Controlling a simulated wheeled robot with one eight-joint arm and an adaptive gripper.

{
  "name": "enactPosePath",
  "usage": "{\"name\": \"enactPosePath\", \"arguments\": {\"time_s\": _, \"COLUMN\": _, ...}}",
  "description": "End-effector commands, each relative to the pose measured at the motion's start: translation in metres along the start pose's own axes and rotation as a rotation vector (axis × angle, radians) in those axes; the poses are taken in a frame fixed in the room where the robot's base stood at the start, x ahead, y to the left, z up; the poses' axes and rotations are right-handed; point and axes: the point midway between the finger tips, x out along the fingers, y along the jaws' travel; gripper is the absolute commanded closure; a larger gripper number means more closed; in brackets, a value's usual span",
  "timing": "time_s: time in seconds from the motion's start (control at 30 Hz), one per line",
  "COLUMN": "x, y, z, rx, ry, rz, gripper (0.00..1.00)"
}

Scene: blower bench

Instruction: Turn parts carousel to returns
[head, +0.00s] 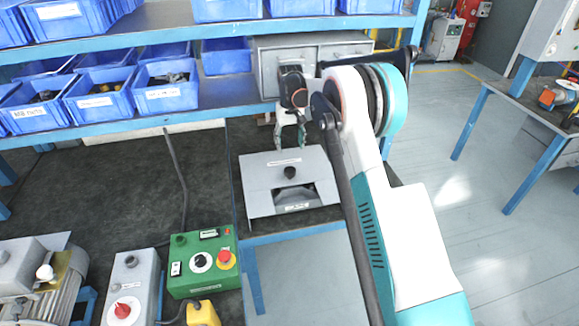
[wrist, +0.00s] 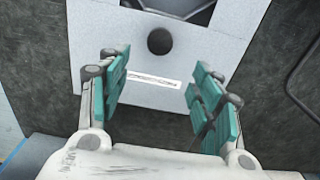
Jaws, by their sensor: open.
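The parts carousel is a grey box (head: 262,186) on the dark bench top, with a black knob (head: 290,173) on its sloping cover. A window (head: 297,197) below the knob shows a grey part inside; what its label says is too small to read. My gripper (head: 290,140) is open and empty, just behind and above the cover's back edge. In the wrist view my open gripper (wrist: 163,95) has its teal fingers on either side of the cover's label strip (wrist: 153,79). The knob (wrist: 160,40) lies ahead of the fingertips, apart from them.
A blue shelf (head: 150,124) with blue bins (head: 166,88) and grey drawers (head: 345,55) stands behind. A green control box (head: 203,260), a grey switch box (head: 132,285) and a motor (head: 45,275) are at front left. Dark bench left of the carousel is mostly clear.

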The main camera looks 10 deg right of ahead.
Motion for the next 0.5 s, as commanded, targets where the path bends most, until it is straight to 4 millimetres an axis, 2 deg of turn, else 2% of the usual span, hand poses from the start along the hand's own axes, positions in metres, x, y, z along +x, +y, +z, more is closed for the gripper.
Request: {"name": "enactPosePath", "arguments": {"time_s": 0.5, "x": 0.097, "y": 0.0, "z": 0.0, "rx": 0.0, "ry": 0.001, "rz": 0.0, "gripper": 0.41}}
